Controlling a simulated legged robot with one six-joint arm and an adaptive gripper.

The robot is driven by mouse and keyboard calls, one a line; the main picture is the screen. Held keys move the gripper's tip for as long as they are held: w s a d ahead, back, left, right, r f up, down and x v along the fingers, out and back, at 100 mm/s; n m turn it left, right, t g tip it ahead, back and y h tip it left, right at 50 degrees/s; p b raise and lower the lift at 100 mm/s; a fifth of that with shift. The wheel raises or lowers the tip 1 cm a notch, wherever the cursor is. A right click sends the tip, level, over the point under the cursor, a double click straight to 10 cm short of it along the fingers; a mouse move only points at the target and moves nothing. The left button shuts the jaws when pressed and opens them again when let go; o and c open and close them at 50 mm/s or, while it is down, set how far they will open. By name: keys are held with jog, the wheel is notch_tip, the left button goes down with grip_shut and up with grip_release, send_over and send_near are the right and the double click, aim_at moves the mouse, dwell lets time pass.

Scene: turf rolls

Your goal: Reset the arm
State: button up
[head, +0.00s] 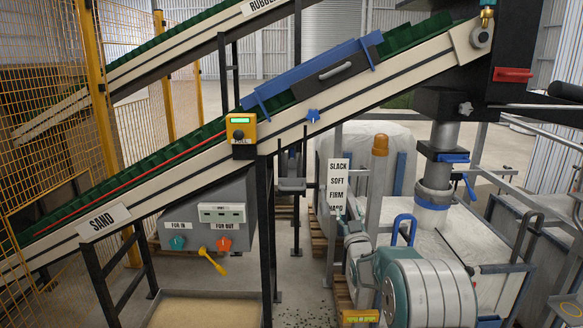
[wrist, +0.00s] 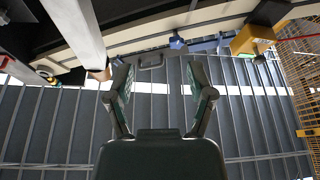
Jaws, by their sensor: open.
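My gripper (wrist: 158,75) shows in the wrist view with its two fingers spread wide apart. It is open and nothing is between the fingers. Beyond the fingertips the wrist view holds a conveyor's underside edge, a dark cover with a handle (wrist: 151,63) and the ribbed wall or roof surface behind. In the head view my teal and pale arm links fill the lower right, folded low in front of the white bulk bag. The fingertips cannot be made out in the head view.
The sand conveyor (head: 190,155) slopes up across the head view, with a yellow pull box (head: 241,127) on its side. A grey control box (head: 208,215) hangs below it. A filling spout (head: 434,190) stands over a white bag (head: 478,240). Yellow mesh fencing (head: 45,120) is at left.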

jog(key=s+r+m+g+h, duration=0.1)
jog(key=s+r+g, duration=0.3)
jog(key=s, duration=0.5)
jog(key=s+r+m+g+h, duration=0.1)
jog(key=s+r+g, duration=0.3)
jog(key=s, duration=0.5)
jog(key=s+f+g, duration=0.2)
jog(key=s, duration=0.9)
jog(key=s+a+f+g, duration=0.1)
jog(key=s+f+g, duration=0.2)
jog(key=s, duration=0.8)
jog(key=s+f+m+g, duration=0.1)
jog(key=s+f+g, duration=0.2)
jog(key=s, duration=0.8)
jog(key=shift+s+a, duration=0.2)
jog(key=shift+s, duration=0.15)
jog(key=shift+c, duration=0.2)
